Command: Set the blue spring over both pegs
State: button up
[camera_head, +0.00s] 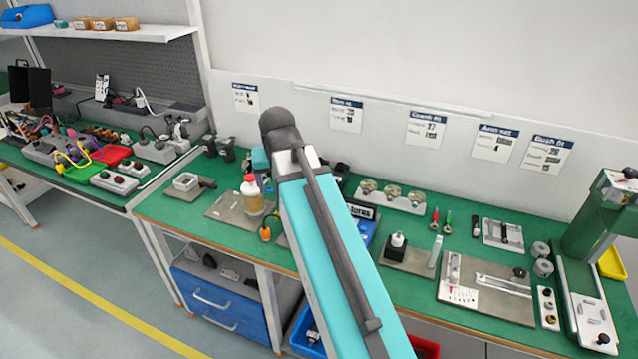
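I cannot make out the blue spring or the two pegs; at this size no part on the bench can be told as either. My turquoise arm link crosses the middle of the view and covers part of the green workbench (160,212). My gripper is not visible. A grey fixture plate (452,292) with metal bars and a white label lies on the right half of the bench.
A green press-like machine (590,225) stands at the far right. A dark block with a white-topped part (397,243) and a rack of round parts (390,197) lie right of my arm. Blue drawers (215,305) sit below. A second bench with cables stands at left.

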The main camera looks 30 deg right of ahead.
jog(key=a+r+n+y, duration=0.1)
jog(key=a+n, duration=0.3)
jog(key=a, duration=0.6)
jog(key=shift+a+r+y, duration=0.3)
jog(key=shift+a+r, duration=0.05)
jog(key=shift+r, duration=0.45)
jog(key=shift+s, duration=0.15)
